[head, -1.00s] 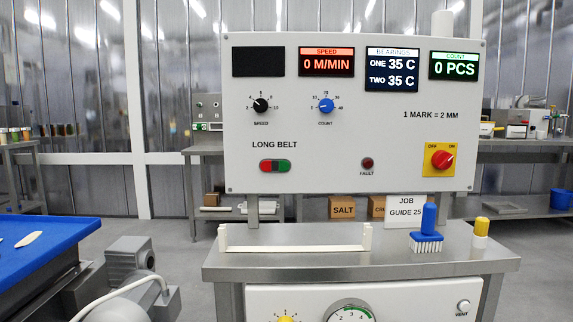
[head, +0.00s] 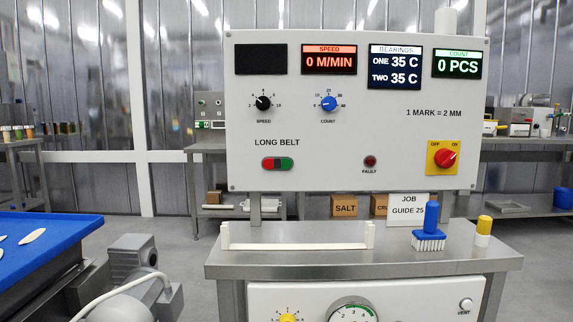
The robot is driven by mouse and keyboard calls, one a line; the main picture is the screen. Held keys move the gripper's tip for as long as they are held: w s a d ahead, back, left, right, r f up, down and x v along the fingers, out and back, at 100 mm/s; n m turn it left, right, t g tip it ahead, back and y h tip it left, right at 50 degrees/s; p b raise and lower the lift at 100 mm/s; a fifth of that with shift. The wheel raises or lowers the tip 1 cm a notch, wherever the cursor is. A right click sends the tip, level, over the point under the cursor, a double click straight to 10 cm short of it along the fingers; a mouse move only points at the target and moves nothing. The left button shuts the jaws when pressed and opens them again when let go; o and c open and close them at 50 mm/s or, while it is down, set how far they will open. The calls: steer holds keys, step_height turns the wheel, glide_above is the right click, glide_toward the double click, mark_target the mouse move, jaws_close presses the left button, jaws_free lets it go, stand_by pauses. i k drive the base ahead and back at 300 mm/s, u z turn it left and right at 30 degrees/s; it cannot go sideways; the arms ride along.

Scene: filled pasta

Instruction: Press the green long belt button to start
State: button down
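The green long belt button (head: 287,164) is the right half of a red and green pair under the words LONG BELT on the white control panel (head: 330,212), in the head view. The red button (head: 269,164) is joined to its left side. The speed display (head: 329,60) reads 0 M/MIN and the count display (head: 457,64) reads 0 PCS. My gripper is not in view, and nothing covers the buttons.
A steel table (head: 320,262) below the panel holds a white bar, a blue brush (head: 429,228) and a yellow-capped container (head: 483,231). A blue belt (head: 45,240) with pale pieces is at left, beside a grey motor (head: 132,262). The red switch (head: 445,158) is at the panel's right.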

mark_target(286, 164)
steer(key=z, duration=1.7)
steer(key=k, duration=0.85)
steer(key=u, duration=1.1)
steer(key=i, duration=0.5)
steer(key=u, duration=0.05)
